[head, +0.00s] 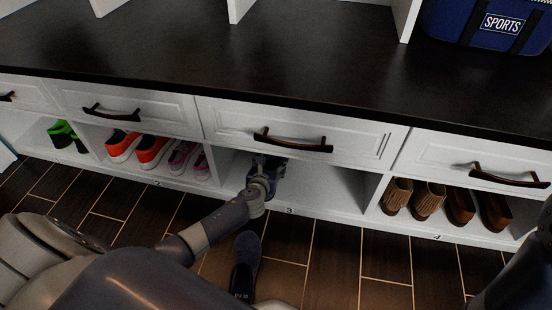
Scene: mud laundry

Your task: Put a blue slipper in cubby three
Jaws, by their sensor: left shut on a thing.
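Cubby three (325,188) is the open compartment marked 3 under a white drawer front, in the middle of the head view. My left gripper (268,166) reaches into the left part of this cubby, just below the drawer front. It is shut on a dark bluish thing, which looks like a blue slipper and is mostly hidden by the gripper and the drawer front. Another dark blue slipper (246,262) lies on the floor in front of the cubby, beside my left forearm. My right gripper is out of view; only part of that arm shows at the right edge.
The cubby to the left holds red-orange shoes (153,150) and pink-purple shoes (185,158). The cubby marked 4 holds brown shoes (428,200). Green shoes (62,134) stand at far left. Drawer handles (292,141) stick out above. The right part of cubby three is empty.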

